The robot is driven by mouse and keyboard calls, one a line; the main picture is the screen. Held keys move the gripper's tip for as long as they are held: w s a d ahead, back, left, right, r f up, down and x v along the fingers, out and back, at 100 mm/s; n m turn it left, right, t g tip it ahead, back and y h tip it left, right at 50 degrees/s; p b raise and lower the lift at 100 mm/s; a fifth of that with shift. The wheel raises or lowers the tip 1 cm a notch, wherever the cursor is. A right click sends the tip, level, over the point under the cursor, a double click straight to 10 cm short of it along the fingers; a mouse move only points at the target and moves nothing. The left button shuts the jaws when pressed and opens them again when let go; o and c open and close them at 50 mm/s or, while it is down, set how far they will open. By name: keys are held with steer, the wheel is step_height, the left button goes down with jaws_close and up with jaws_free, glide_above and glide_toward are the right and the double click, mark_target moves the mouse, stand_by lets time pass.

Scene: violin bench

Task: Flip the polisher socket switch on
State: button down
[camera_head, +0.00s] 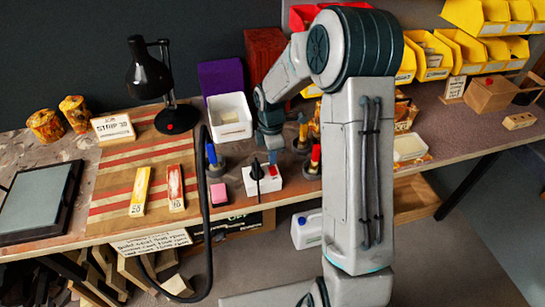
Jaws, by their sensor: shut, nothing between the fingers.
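A white socket box (262,181) sits near the front edge of the bench, with a black plug (257,171) and its cable standing in its left part. A small red spot (272,170), which looks like the switch, shows on the right part of the box. My gripper (272,157) points down just behind and above this red spot, with its fingers shut and empty. I cannot tell whether the fingertips touch the switch, or which way the switch is set.
A black cable (206,220) loops up left of the box. A pink block (219,193) and a blue-handled tool (212,155) stand left of the box. Red- and yellow-handled tools (315,158) stand close on its right. A white tub (230,117) is behind.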

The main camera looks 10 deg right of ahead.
mark_target(271, 167)
step_height(271, 167, up, 11)
steer(key=w, duration=0.1)
steer(key=shift+w+b, duration=0.15)
steer(key=shift+b, duration=0.15)
steer(key=shift+a+r, duration=0.1)
steer(key=s+d+r+m+t, duration=0.1)
steer(key=s+r+m+t, duration=0.1)
steer(key=s+m, duration=0.7)
steer(key=s+d+r+m+t, duration=0.1)
steer(key=s+r+m, duration=0.4)
steer(key=s+m, duration=0.4)
steer(key=s, duration=0.6)
steer(key=shift+s+d+m+t, duration=0.3)
steer(key=shift+s+t, duration=0.05)
steer(key=shift+t, duration=0.05)
